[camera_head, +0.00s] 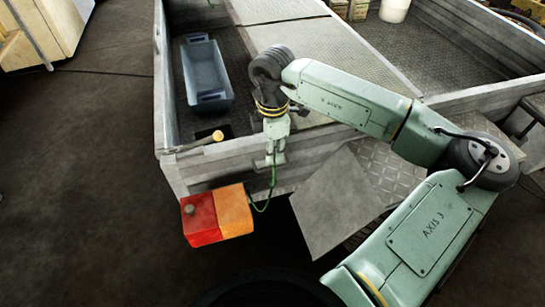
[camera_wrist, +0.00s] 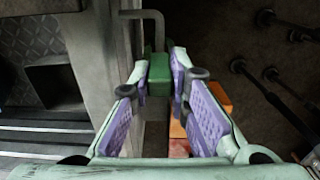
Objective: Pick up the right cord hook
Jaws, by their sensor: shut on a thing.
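The right cord hook shows in the wrist view as a small dark-green block (camera_wrist: 159,69) between the tips of my gripper (camera_wrist: 160,75). The purple finger pads are closed on its two sides. In the head view my gripper (camera_head: 273,154) is at the top edge of the trailer's near wall, and it mostly hides the hook. A thin green cord (camera_head: 272,185) hangs from there and curves down beside the wall towards the red and orange lamp. I cannot tell whether the hook still touches the wall.
The trailer wall (camera_head: 228,158) runs beside my gripper. The red and orange lamp (camera_head: 218,213) is below it. A bent grey bar (camera_wrist: 146,14) stands close to the fingertips. A blue-grey tray (camera_head: 207,75) and a mallet (camera_head: 198,142) are to the left. A grey flap (camera_head: 335,203) leans at the right.

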